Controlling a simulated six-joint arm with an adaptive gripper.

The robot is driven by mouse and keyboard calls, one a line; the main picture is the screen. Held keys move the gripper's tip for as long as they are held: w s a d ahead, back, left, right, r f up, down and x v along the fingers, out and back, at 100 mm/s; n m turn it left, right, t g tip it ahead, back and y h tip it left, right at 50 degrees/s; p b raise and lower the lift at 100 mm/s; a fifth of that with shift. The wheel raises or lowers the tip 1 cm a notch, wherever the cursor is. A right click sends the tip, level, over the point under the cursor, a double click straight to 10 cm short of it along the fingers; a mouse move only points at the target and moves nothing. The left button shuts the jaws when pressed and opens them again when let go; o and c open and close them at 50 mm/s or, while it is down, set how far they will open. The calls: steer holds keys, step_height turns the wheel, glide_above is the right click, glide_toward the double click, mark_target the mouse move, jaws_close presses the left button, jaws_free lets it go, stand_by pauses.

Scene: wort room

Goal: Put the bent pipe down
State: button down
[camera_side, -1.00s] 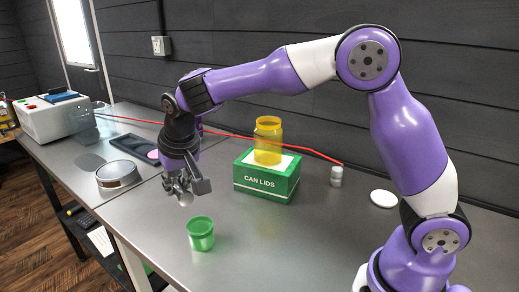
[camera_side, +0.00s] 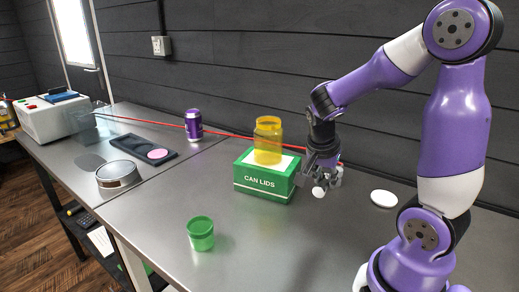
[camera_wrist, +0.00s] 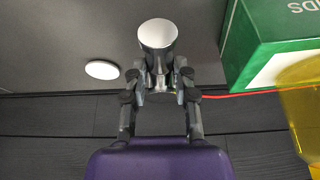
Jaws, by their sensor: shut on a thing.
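My gripper (camera_side: 324,176) is just right of the green CAN LIDS box in the side view, pointing down. In the wrist view my gripper (camera_wrist: 163,80) has its fingers closed around the shiny silver bent pipe (camera_wrist: 158,37). One round, pale end of the pipe faces the wrist camera; the bend and the far part are hidden. In the side view the pipe's pale end (camera_side: 318,191) shows below the fingers. I cannot tell whether it touches the table.
The green CAN LIDS box (camera_side: 263,183) bears a yellow jar (camera_side: 268,143), close left of my gripper. A white disc (camera_side: 384,198) lies to the right. A green cup (camera_side: 201,235) stands in front, and a purple can (camera_side: 193,125) stands behind. A red line (camera_side: 230,133) runs along the wall.

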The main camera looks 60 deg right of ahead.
mark_target(325, 184)
steer(key=d+f, duration=0.1)
steer(key=d, duration=0.1)
steer(key=s+d+f, duration=0.1)
steer(key=shift+d+f, duration=0.15)
steer(key=shift+d, duration=0.25)
steer(key=shift+f, duration=2.05)
steer(key=shift+f, duration=0.1)
steer(key=c, duration=0.7)
jaws_free()
steer(key=shift+o, duration=0.2)
steer(key=shift+n, duration=0.3)
steer(key=v, duration=1.2)
steer(key=shift+w+a, duration=0.15)
steer(key=a+r+n+t+y, duration=0.2)
steer(key=a+n, duration=0.6)
steer(key=a+r+n+t+y, duration=0.2)
steer(key=a+r+n+t, duration=0.1)
steer(key=a+n, duration=0.5)
steer(key=shift+n+t+y, duration=0.3)
steer(key=shift+n, duration=0.4)
